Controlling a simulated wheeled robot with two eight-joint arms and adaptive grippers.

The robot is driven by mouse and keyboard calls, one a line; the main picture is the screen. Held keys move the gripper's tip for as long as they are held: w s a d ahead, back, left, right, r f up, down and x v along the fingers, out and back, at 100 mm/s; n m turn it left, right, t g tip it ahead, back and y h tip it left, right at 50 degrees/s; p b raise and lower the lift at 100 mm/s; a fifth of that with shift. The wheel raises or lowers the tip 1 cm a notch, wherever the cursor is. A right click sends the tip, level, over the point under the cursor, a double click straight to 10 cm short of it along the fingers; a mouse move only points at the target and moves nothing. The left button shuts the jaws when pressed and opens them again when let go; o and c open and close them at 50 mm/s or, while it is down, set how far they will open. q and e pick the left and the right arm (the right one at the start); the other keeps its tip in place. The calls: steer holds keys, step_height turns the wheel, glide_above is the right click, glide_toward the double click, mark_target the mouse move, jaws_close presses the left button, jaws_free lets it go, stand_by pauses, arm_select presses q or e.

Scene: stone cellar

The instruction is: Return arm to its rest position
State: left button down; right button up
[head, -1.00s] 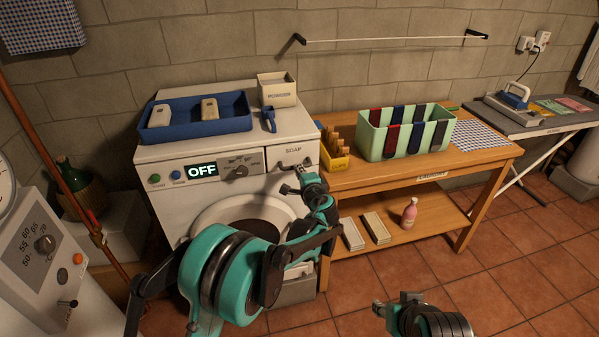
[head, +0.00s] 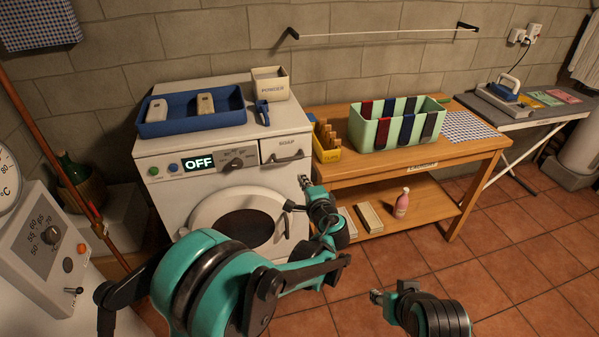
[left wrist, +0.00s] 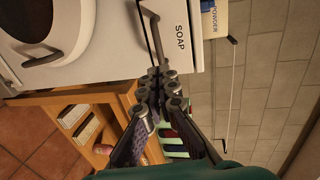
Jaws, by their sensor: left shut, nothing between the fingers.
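My left arm (head: 215,285) reaches in from the bottom left of the head view. Its gripper (head: 296,194) is shut and empty, in front of the right side of the white washing machine (head: 165,215), below the soap drawer (head: 282,150). In the left wrist view the fingers (left wrist: 158,88) are together with nothing between them, and the soap drawer handle (left wrist: 150,15) shows beyond them. The drawer looks closed and the machine's display (head: 198,162) reads OFF. My right gripper (head: 377,296) is low in the head view, over the floor; its finger state is unclear.
A wooden table (head: 400,167) stands right of the machine, with a green striped bin (head: 365,135) and a yellow peg box (head: 327,155). A pink bottle (head: 402,203) is on its lower shelf. A blue tray (head: 180,128) is on the machine. Tiled floor (head: 530,240) at right is clear.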

arm_select(q)
steer(key=shift+s, duration=0.2)
steer(key=s+a+r+n+g, duration=0.2)
steer(key=s+a+n+g, duration=0.35)
steer(key=s+a, duration=0.75)
steer(key=s+a+f+n+g+h, duration=0.1)
steer(key=s+n, duration=0.3)
steer(key=s, duration=0.6)
steer(key=s+a+f+n+g+h, duration=0.1)
steer(key=s+f+n+h, duration=0.2)
steer(key=s, duration=0.7)
steer(key=shift+a+f+n+h, duration=0.25)
steer(key=shift+f+n+h, duration=0.2)
steer(key=shift+n, duration=0.4)
